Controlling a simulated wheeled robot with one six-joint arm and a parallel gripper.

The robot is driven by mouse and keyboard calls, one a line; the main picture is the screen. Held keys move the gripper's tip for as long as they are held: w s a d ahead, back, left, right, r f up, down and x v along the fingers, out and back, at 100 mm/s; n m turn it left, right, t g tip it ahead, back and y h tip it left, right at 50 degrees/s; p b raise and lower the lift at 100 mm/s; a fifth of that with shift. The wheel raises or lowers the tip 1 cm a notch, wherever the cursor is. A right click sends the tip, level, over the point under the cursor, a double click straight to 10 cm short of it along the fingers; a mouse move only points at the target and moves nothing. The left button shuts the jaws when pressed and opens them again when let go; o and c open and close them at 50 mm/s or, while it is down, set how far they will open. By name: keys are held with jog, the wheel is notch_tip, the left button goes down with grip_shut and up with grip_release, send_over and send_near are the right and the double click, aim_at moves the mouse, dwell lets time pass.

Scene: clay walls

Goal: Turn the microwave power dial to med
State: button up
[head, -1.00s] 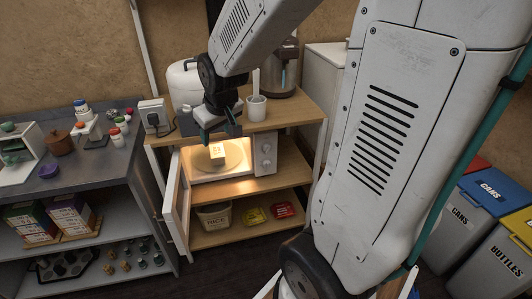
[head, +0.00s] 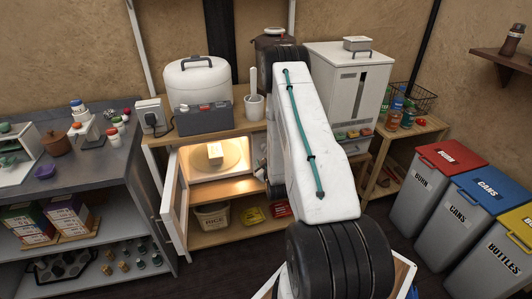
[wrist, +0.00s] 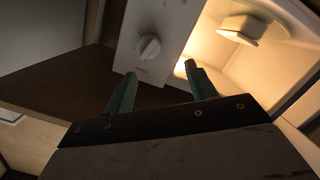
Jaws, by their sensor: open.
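The microwave (head: 178,172) stands on the wooden shelf unit with its door (head: 174,208) swung open and its inside lit. A pale block (head: 215,152) is inside on the round plate. In the wrist view the white control panel (wrist: 135,62) shows one round white dial (wrist: 149,46) with a ridge across it. Its markings are too small to read, so I cannot tell its setting. My gripper (wrist: 160,72) is open, its two green fingers pointing at the panel just below the dial, with nothing between them. In the head view my arm hides the gripper and most of the panel.
The open door juts out on the microwave's left. A white rice cooker (head: 197,82), a grey box (head: 204,118) and a white cup (head: 254,107) stand above. A rice bin (head: 212,216) sits on the shelf below. Bins (head: 440,185) stand at the right.

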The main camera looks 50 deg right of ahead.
jog(key=w+d+f+t+h, duration=0.1)
jog(key=w+d, duration=0.3)
jog(key=d, duration=0.1)
dwell(0.5)
jog(key=shift+w+f, duration=0.1)
jog(key=c, duration=1)
